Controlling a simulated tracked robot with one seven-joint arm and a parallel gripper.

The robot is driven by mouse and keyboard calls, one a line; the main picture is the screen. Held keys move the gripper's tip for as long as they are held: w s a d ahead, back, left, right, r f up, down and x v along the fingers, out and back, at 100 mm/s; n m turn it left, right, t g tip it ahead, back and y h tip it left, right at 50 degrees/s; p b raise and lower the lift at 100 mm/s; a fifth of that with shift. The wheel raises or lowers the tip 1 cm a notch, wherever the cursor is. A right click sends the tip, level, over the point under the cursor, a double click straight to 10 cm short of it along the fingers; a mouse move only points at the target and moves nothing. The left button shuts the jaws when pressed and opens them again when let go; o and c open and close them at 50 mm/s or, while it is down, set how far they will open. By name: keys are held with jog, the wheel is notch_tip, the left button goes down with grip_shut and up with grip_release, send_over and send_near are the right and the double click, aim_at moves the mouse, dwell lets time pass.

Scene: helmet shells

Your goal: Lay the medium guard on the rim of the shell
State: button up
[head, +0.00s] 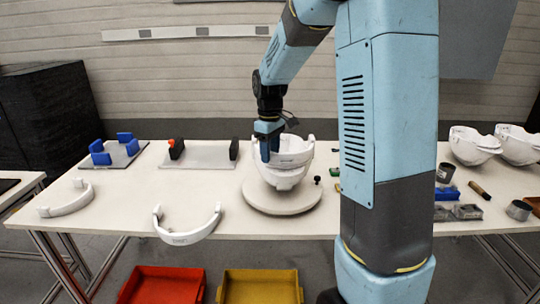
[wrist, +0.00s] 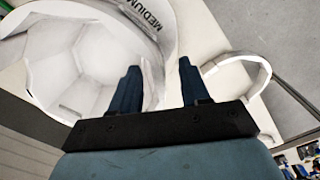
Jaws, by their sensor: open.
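The white helmet shell (head: 284,181) sits on a round white turntable (head: 290,203) on the table. Its faceted hollow inside shows in the wrist view (wrist: 92,72). The medium guard (head: 296,148), a curved white band marked MEDIUM (wrist: 148,18) in the wrist view, lies along the shell's rim; whether it touches all the way round I cannot tell. My gripper (wrist: 162,82) is open, its two dark blue fingers apart at one side of the shell. A white end piece shows close to the left finger. In the head view my gripper (head: 268,150) partly hides the rim.
Two more white guards lie on the table, one at the front edge (head: 188,227) and one at the far left (head: 66,201). Blue blocks (head: 115,148) and a grey plate fixture (head: 200,156) stand behind. Red (head: 162,286) and yellow (head: 261,287) bins are below.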

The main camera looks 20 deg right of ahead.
notch_tip(320, 180, up, 12)
jog(key=shift+r, duration=0.2)
dwell(0.8)
jog(key=s+m+t, duration=0.5)
jog(key=s+m, duration=0.2)
jog(key=s, duration=2.1)
jog(key=shift+a+r+m+t, duration=0.25)
jog(key=shift+m+t, duration=0.05)
jog(key=shift+t, duration=0.1)
